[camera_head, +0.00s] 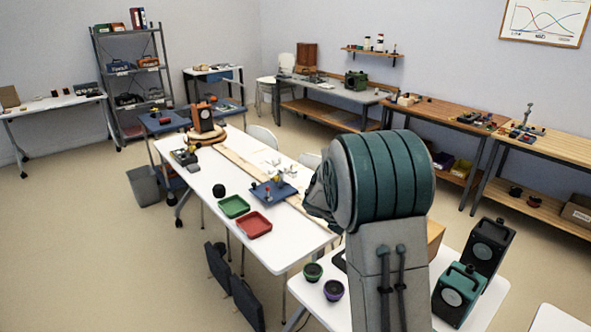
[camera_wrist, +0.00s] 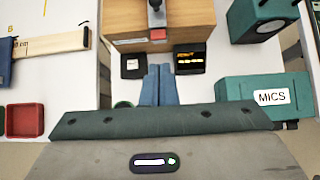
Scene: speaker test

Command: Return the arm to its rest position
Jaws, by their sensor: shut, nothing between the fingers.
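My arm fills the right middle of the head view, with a thick teal-ribbed joint above a grey link. It is raised and bent over the near white table. My gripper (camera_wrist: 159,70) shows in the wrist view as two blue fingers side by side, shut and empty. The fingertips point at the front of a wooden box (camera_wrist: 180,18) with a dark lever and a small red part. A small black-and-white box (camera_wrist: 133,66) lies left of the fingertips and a black box with lit digits (camera_wrist: 189,58) lies right. In the head view the gripper is hidden behind the arm.
A teal MICS box (camera_wrist: 268,97) is close right of the fingers. Two round black items (camera_head: 313,273) (camera_head: 333,290) sit left. A red tray (camera_head: 254,225) lies on the long table.

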